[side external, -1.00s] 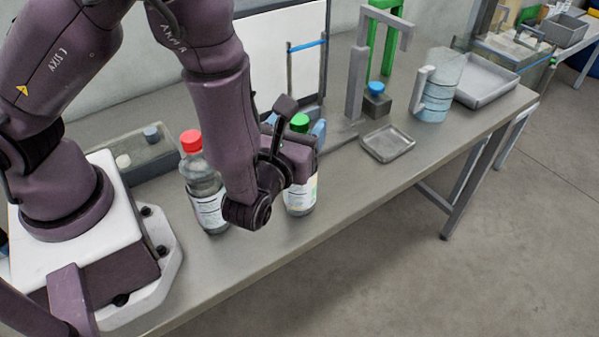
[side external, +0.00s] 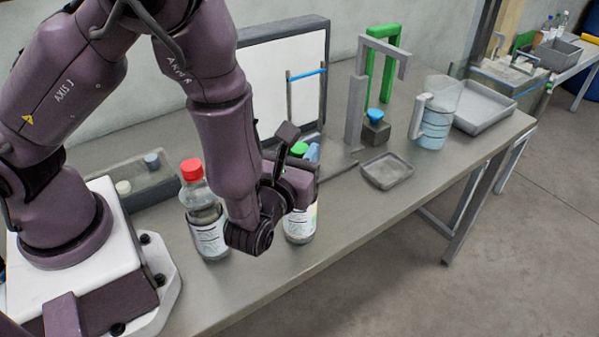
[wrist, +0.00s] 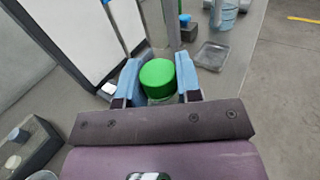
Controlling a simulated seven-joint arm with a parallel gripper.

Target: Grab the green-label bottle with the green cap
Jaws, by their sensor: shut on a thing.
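The bottle with the green cap (side external: 299,149) stands on the bench; its label (side external: 301,224) shows white with a green part below my gripper. In the wrist view its green cap (wrist: 158,77) sits between the two blue finger pads. My gripper (wrist: 160,84) is shut on this bottle, with a pad on either side near the cap. In the side view my wrist covers much of the bottle's upper body. A red-capped bottle (side external: 207,215) with a white label stands to the left, apart from my gripper.
A grey bin (side external: 149,180) with small caps lies behind the red-capped bottle. To the right are a shallow grey dish (side external: 387,171), a blue funnel-like piece on a block (side external: 376,125), a jug with blue liquid (side external: 436,115) and a grey tray (side external: 485,105). A white panel (side external: 285,85) stands behind.

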